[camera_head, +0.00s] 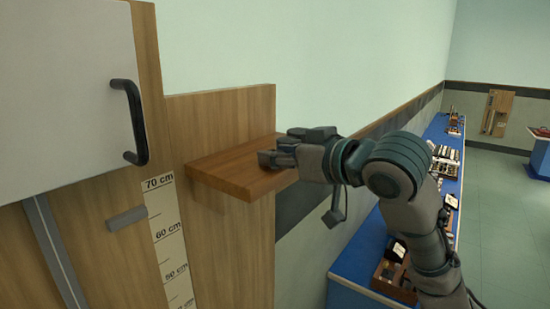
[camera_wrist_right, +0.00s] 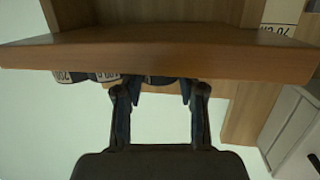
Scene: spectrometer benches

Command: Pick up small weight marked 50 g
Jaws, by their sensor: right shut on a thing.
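My right gripper (camera_head: 276,158) is at the small wooden shelf (camera_head: 233,178), reaching in from the right. In the right wrist view, which looks upside down, its two fingers (camera_wrist_right: 160,93) stand either side of a small dark weight (camera_wrist_right: 158,80) at the shelf's edge, and they are shut on it. No marking on this weight can be read. Two labelled weights sit beside it: one seems marked 200 (camera_wrist_right: 66,76), the other seems marked 100 g (camera_wrist_right: 104,76). In the head view my gripper hides most of the weights. My left gripper is not in view.
A tall wooden stand (camera_head: 225,255) carries the shelf, a centimetre scale (camera_head: 169,245) and a white panel with a black handle (camera_head: 131,122). A long blue bench (camera_head: 352,265) with boxed equipment runs along the wall at the right. The space above the shelf is clear.

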